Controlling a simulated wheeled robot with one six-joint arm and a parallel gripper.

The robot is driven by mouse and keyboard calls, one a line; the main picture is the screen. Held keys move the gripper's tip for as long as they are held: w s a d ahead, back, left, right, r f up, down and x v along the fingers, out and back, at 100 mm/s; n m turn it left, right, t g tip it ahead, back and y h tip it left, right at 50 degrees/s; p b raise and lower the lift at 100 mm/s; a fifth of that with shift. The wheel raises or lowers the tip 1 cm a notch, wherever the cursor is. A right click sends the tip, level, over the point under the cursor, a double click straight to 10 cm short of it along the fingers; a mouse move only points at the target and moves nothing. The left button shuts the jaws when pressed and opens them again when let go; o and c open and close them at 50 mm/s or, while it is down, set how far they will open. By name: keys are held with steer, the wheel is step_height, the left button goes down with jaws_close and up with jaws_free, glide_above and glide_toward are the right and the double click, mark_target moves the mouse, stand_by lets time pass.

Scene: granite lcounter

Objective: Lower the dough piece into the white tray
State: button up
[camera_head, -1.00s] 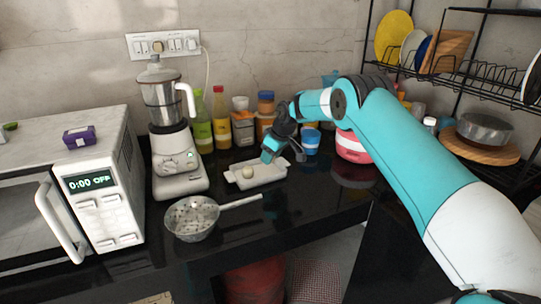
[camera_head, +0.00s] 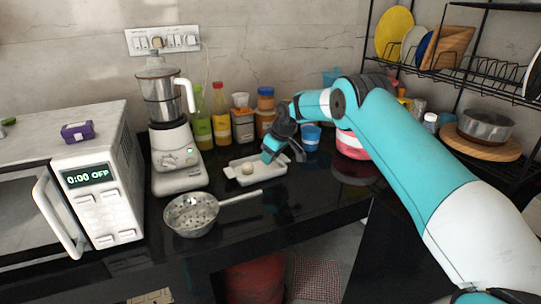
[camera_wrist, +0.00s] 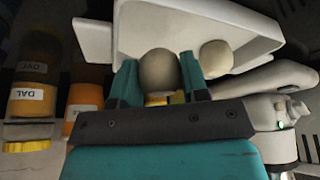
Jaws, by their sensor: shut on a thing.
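The white tray (camera_head: 231,173) lies on the dark counter in the head view. It also fills the top of the wrist view (camera_wrist: 95,40). My gripper (camera_wrist: 160,78) is shut on a round, grey-beige dough piece (camera_wrist: 158,70), held between its two teal fingers. A second, paler dough ball (camera_wrist: 216,58) sits inside the tray to the right of the held one. In the head view a dough ball (camera_head: 248,169) shows in the tray, left of my gripper (camera_head: 271,156). The held piece is not clear there. I cannot tell whether it touches the tray floor.
A metal strainer (camera_head: 190,214) with a long handle lies in front of the tray. A mixer grinder (camera_head: 176,160) stands at its left. Bottles (camera_head: 221,118) and jars (camera_head: 265,104) stand behind, with a blue cup (camera_head: 311,136) at the right. Dark counter is clear right of the strainer.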

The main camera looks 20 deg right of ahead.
steer(key=shift+f+b, duration=0.7)
steer(key=shift+f, duration=0.4)
stand_by(0.4)
steer(key=o, duration=1)
steer(key=b+v, duration=0.2)
steer(key=v, duration=1.5)
steer(key=shift+r, duration=0.25)
steer(key=s+a+r+g+y, duration=0.1)
steer(key=s+a+r, duration=0.2)
steer(key=s+a, duration=0.45)
steer(key=s+a+r, duration=0.3)
steer(key=s+a, duration=0.2)
steer(key=s, duration=0.5)
steer(key=s+a+f+g, duration=0.1)
steer(key=s+a, duration=0.1)
steer(key=s, duration=1.1)
steer(key=s+a+f+g+p, duration=0.1)
steer(key=s+a, duration=0.2)
steer(key=s, duration=1.1)
steer(key=shift+s+f+g+y, duration=0.2)
steer(key=shift+s+g+y, duration=0.1)
